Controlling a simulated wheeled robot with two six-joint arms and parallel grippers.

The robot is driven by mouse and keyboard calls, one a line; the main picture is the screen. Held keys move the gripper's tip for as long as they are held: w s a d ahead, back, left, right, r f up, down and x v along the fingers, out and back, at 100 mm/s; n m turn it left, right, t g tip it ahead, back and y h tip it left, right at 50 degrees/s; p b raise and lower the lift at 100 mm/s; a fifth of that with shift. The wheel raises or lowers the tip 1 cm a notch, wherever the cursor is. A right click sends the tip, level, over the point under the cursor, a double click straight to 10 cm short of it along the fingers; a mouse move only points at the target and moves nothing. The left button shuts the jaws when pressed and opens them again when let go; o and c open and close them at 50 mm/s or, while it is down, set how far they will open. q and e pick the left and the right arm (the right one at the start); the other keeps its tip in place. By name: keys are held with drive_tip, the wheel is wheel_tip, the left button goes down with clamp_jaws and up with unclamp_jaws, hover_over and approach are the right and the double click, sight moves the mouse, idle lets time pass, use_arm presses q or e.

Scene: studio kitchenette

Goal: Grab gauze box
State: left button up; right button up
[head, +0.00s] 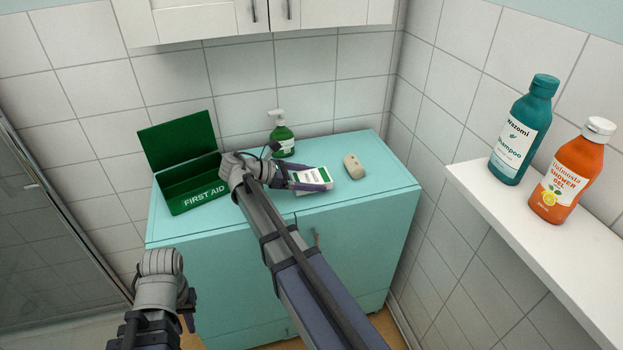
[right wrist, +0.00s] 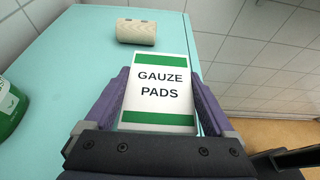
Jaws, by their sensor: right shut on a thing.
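The gauze box (head: 314,177) is white with green bands and lies on the turquoise cabinet top, near its front edge. In the right wrist view the gauze box (right wrist: 161,90) shows its "GAUZE PADS" label between the purple fingers. My right gripper (head: 304,180) reaches across the cabinet and is shut on the gauze box; the wrist view shows the right gripper (right wrist: 163,98) with a finger on each side of it. I cannot tell whether the box is lifted. My left gripper (head: 188,318) is low at the left, in front of the cabinet, its fingers mostly hidden.
An open, empty green first aid box (head: 190,203) stands left on the cabinet top (head: 345,204). A shelf (head: 540,245) at right holds shampoo (head: 521,134) and shower gel (head: 570,175).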

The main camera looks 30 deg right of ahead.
sight(312, 178)
wheel_tip(312, 178, up, 7)
drive_tip(key=p, duration=0.6)
